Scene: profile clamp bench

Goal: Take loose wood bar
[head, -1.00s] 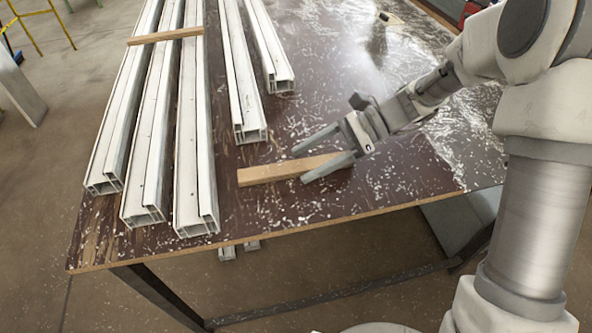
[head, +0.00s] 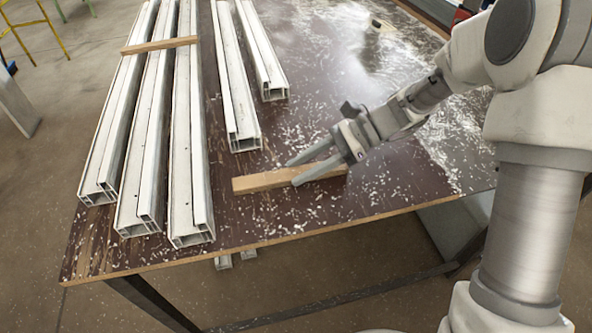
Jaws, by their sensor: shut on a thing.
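The loose wood bar (head: 262,181) is a short, light brown stick near the front of the table, to the right of the white profiles. My gripper (head: 303,173) reaches in from the right and is shut on the bar, its two fingers on either side of it. The fingers cover part of the bar's right half. I cannot tell whether the bar touches the table or is slightly raised. Another wood bar (head: 158,45) lies across three long white profiles at the upper left.
Three long white profiles (head: 190,150) lie on the left of the brown table (head: 330,215), with two shorter profiles (head: 240,110) to their right. White chips litter the tabletop. The table's front edge is close to the bar. The area right of the shorter profiles is mostly clear.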

